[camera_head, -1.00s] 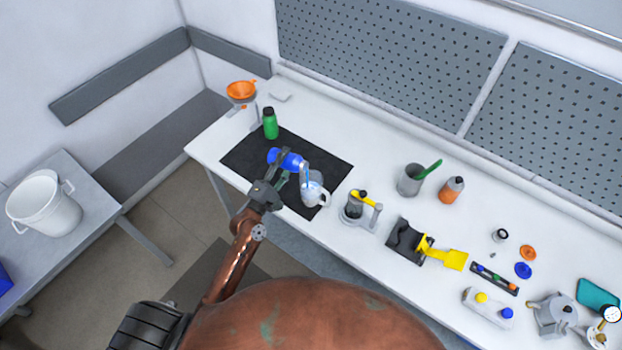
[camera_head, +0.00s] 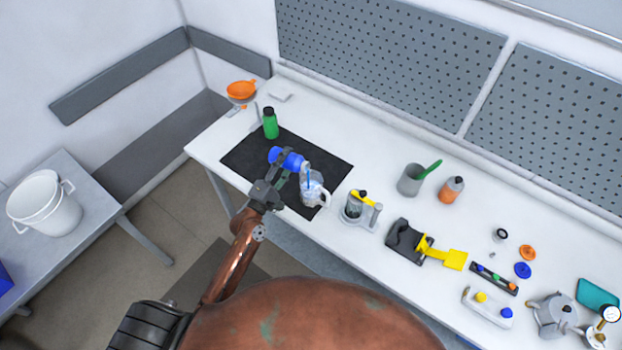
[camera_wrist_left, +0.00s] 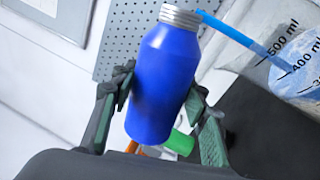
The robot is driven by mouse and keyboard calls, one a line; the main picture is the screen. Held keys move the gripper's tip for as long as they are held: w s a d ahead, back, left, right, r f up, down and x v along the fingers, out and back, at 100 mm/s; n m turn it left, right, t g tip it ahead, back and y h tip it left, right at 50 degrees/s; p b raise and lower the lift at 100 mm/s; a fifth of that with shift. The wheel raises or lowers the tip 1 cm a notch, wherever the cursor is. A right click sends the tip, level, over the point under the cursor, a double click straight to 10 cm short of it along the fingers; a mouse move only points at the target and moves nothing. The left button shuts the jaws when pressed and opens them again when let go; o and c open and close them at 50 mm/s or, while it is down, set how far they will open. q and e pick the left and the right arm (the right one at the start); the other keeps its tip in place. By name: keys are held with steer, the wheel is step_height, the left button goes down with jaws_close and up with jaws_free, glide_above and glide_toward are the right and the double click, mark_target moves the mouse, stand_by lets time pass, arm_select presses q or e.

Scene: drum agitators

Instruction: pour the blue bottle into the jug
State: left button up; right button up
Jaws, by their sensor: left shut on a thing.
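The blue bottle (camera_head: 287,159) is held tilted over the black mat (camera_head: 244,165), its mouth toward the jug. My left gripper (camera_head: 282,167) is shut on it; in the left wrist view the green-padded fingers flank the blue bottle (camera_wrist_left: 165,85). A blue stream runs from its silver neck toward the clear jug (camera_head: 312,190), which stands upright on the mat with its handle to the right. In the left wrist view the jug (camera_wrist_left: 296,62) shows ml marks and pale blue contents near the 400 ml mark. My right gripper is not in view.
A green bottle (camera_head: 270,124) stands at the mat's far edge, near an orange funnel (camera_head: 241,90) on a stand. Right of the jug are a small device with a yellow part (camera_head: 356,204), a grey cup (camera_head: 411,180) and an orange bottle (camera_head: 452,190).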

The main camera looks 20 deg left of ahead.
arm_select(q)
steer(key=shift+r+m, duration=0.3)
steer(key=shift+m, duration=0.1)
stand_by(0.8)
steer(key=shift+f, duration=0.1)
